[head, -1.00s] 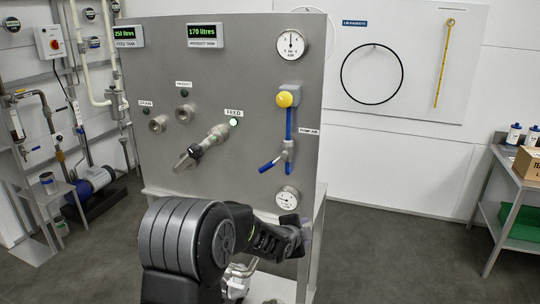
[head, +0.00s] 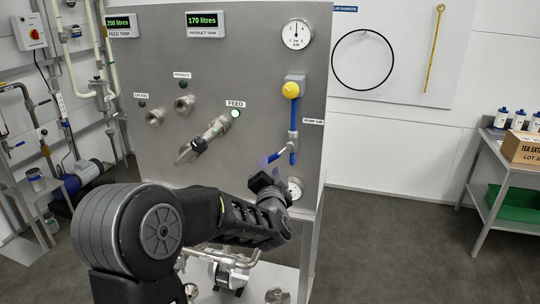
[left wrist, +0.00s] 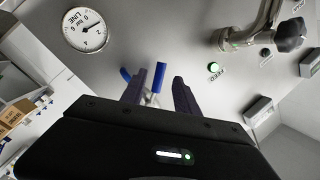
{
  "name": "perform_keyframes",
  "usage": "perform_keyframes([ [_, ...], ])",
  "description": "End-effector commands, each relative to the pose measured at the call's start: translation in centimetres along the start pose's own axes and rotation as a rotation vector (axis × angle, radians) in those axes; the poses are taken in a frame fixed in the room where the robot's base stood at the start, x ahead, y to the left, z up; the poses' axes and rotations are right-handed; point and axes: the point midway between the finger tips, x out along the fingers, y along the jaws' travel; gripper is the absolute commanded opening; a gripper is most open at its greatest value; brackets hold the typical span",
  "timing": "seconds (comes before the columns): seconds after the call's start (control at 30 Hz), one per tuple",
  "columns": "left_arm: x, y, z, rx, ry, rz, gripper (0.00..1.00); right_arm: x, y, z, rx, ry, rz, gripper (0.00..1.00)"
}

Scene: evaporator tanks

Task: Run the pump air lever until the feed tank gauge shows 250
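The feed tank gauge (head: 122,26) reads 250 litres in green. The pump air lever (head: 274,155) is a blue handle pointing left and slightly down from its valve, below the yellow knob on the blue pipe. My left gripper (head: 265,170) is just below the lever, its fingers largely hidden in the head view. In the left wrist view my left gripper (left wrist: 160,88) has its two fingers apart, with blue parts of the lever and pipe beyond them. I see nothing clearly held, and contact cannot be told. My right gripper is not in view.
The product tank display (head: 206,25) reads 170 litres. The green feed lamp (head: 235,113) is lit. A metal spout (head: 203,141) sticks out left of the lever. A round line gauge (head: 294,188) sits close behind my left gripper. A bench (head: 500,160) stands at right.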

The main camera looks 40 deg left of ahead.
Motion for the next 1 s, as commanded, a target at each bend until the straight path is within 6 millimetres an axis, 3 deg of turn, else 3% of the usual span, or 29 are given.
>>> perform_keyframes([
  [0.27,0.9,0.0,-0.1,0.0,0.0,-0.001,0.37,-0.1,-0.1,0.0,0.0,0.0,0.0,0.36],
  [0.7,7.1,0.0,-0.1,0.0,0.0,0.0,0.37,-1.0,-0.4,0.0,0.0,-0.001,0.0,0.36],
  [1.0,7.8,0.1,0.0,-0.001,0.001,0.001,0.37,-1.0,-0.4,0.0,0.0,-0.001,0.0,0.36],
])
